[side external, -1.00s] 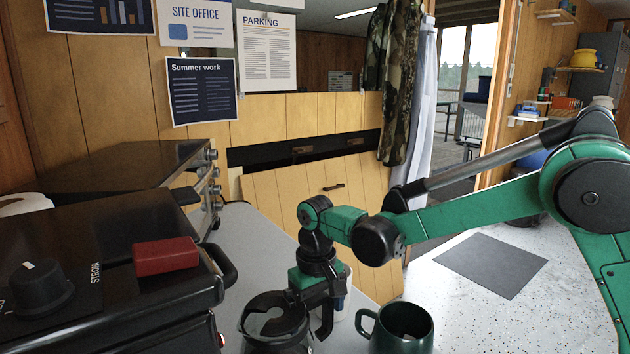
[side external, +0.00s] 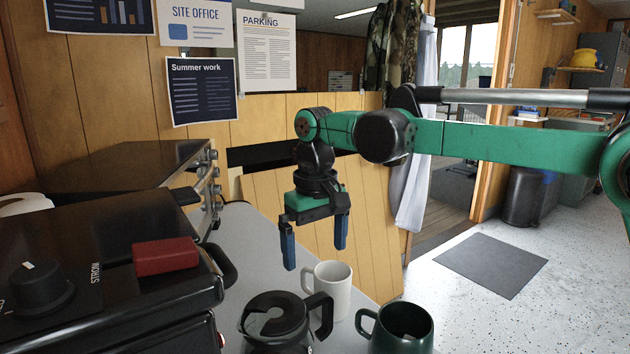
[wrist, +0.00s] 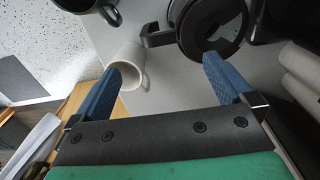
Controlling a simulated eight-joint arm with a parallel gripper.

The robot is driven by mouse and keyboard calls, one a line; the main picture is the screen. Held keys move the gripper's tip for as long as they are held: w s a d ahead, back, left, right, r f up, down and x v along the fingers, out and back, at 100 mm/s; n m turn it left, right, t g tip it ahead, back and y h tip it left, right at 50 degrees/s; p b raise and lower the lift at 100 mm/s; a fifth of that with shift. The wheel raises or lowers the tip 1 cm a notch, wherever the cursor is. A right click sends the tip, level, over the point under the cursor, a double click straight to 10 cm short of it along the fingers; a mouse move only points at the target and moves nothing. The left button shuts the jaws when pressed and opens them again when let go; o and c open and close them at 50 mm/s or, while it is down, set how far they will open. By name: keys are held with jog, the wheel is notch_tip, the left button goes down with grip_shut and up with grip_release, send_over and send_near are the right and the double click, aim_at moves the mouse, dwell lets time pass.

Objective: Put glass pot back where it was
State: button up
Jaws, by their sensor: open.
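The glass pot (side external: 272,322) has a black lid and black handle and stands on the grey counter at the bottom of the side view, its lower part cut off. It also shows at the top of the wrist view (wrist: 208,28), handle pointing left. My gripper (side external: 314,258) is open and empty, raised above and behind the pot, with its blue fingers pointing down. In the wrist view the pot lies beyond the fingertips (wrist: 161,65), apart from them. The black machine with a dial (side external: 90,270) stands left of the pot.
A white mug (side external: 330,287) stands behind the pot, close to its handle, below my fingers. A dark green mug (side external: 405,330) stands right of the pot. A red block (side external: 165,255) lies on the machine. The grey counter (side external: 250,235) is clear behind the pot.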

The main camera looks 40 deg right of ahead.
jog(key=s+d+f+t, duration=0.1)
jog(key=s+d+t, duration=0.1)
jog(key=s, duration=0.1)
jog(key=s+d+f+t, duration=0.1)
jog(key=s+d+t, duration=0.1)
jog(key=s, duration=0.2)
jog(key=s+d+f+t, duration=0.2)
jog(key=s+d, duration=0.1)
jog(key=s, duration=0.1)
jog(key=shift+s+t, duration=0.15)
jog(key=shift+t, duration=0.15)
jog(key=shift+s+d+f+t, duration=0.15)
jog(key=shift+s+f+t, duration=0.15)
jog(key=shift+f, duration=0.1)
